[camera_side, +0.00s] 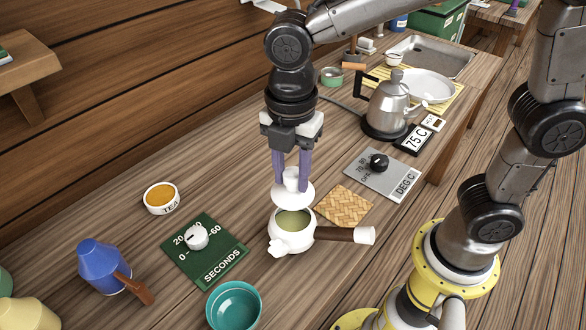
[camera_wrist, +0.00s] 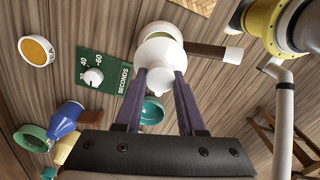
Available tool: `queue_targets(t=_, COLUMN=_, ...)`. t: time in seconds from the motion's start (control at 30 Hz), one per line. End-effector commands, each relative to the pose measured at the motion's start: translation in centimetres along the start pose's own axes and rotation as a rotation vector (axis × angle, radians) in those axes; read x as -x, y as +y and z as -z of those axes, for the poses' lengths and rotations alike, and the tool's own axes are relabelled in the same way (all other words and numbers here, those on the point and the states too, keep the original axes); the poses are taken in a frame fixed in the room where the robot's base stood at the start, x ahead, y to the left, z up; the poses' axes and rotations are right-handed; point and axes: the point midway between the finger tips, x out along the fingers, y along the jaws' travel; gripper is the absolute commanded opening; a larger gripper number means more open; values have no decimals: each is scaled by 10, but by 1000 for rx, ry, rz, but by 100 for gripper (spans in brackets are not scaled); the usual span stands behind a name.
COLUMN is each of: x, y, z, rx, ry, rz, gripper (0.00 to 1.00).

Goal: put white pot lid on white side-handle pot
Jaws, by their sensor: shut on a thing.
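The white side-handle pot (camera_side: 283,242) stands upright on the wooden table with greenish liquid inside. Its brown handle with a white end points right. My gripper (camera_side: 291,178) points down and is shut on the knob of the white pot lid (camera_side: 293,196). The lid hangs just above the pot, toward its back rim in the side view, leaving the liquid visible in front. In the wrist view the lid (camera_wrist: 160,52) sits between my purple fingers (camera_wrist: 160,78) and covers part of the pot (camera_wrist: 157,28). I cannot tell whether lid and rim touch.
A woven mat (camera_side: 345,206) lies right of the pot. A green seconds dial (camera_side: 205,250), a tea bowl (camera_side: 161,198), a blue side-handle pot (camera_side: 101,265) and a teal bowl (camera_side: 234,306) are to the left and front. A kettle (camera_side: 393,107) stands behind right, near a temperature dial (camera_side: 384,174).

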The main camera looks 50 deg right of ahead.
Motion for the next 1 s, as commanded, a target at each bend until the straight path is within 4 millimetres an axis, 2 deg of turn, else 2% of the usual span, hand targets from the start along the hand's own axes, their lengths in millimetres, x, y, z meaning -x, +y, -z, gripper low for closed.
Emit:
queue_targets(t=0.5, x=-41, y=-1, z=0, rx=0, ry=-1, rz=3, gripper=0)
queue_targets(t=1.0, x=-48, y=0, z=0, rx=0, ry=0, rz=1, gripper=0)
